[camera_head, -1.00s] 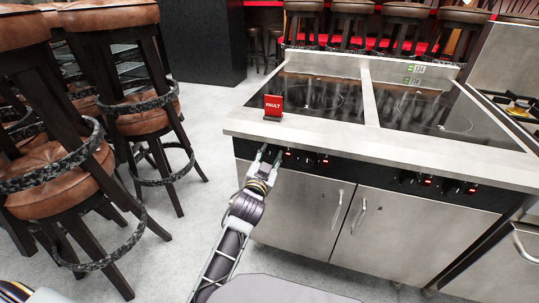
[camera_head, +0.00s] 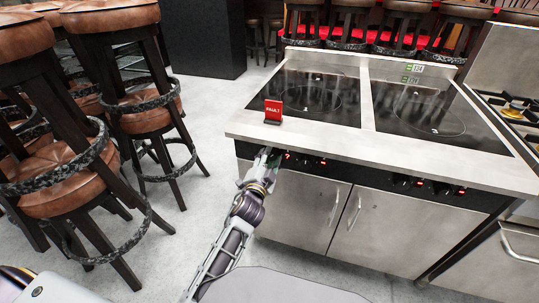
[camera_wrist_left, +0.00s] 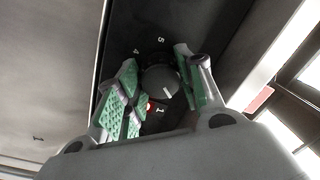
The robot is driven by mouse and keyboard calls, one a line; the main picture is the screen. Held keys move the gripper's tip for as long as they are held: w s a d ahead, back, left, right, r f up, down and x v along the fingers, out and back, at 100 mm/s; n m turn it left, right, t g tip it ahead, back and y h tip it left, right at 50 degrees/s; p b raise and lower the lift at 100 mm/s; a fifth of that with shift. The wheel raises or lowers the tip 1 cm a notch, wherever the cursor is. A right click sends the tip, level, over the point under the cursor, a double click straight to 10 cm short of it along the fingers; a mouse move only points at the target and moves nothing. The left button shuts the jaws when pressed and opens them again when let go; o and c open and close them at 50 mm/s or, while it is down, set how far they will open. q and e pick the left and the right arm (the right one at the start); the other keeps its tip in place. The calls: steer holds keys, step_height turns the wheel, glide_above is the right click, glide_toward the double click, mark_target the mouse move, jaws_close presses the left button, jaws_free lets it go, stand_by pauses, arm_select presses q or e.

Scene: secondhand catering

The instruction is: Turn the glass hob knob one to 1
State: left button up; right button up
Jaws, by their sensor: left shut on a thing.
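The glass hob (camera_head: 400,108) is a steel counter unit with dark glass tops and a black front panel of knobs. My left gripper (camera_head: 266,156) is at the leftmost knob, under the counter edge. In the left wrist view, the round dark knob (camera_wrist_left: 160,80) sits between the green-padded fingers of my left gripper (camera_wrist_left: 158,84), which is shut on it. The knob's white pointer mark is toward the lower right. Numerals 4, 5 and 1 show around it, with a red light beside the 1. The fingers hide the other numerals. My right gripper is out of view.
A red FAULT sign (camera_head: 273,111) stands on the counter above the knob. Several other knobs (camera_head: 311,161) with red lights line the panel. Steel doors (camera_head: 299,208) are below. Brown stools (camera_head: 130,100) stand at left, with clear floor between.

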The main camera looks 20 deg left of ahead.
arm_select(q)
steer(key=shift+m+p, duration=0.35)
steer(key=shift+m, duration=0.75)
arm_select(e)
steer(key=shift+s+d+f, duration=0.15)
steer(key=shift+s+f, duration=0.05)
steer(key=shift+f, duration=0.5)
arm_select(q)
steer(key=o, duration=1)
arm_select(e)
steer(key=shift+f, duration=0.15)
arm_select(q)
steer(key=shift+n+b, duration=1.8)
steer(key=shift+n, duration=1)
steer(key=shift+n+b, duration=1.95)
steer(key=shift+n, duration=0.05)
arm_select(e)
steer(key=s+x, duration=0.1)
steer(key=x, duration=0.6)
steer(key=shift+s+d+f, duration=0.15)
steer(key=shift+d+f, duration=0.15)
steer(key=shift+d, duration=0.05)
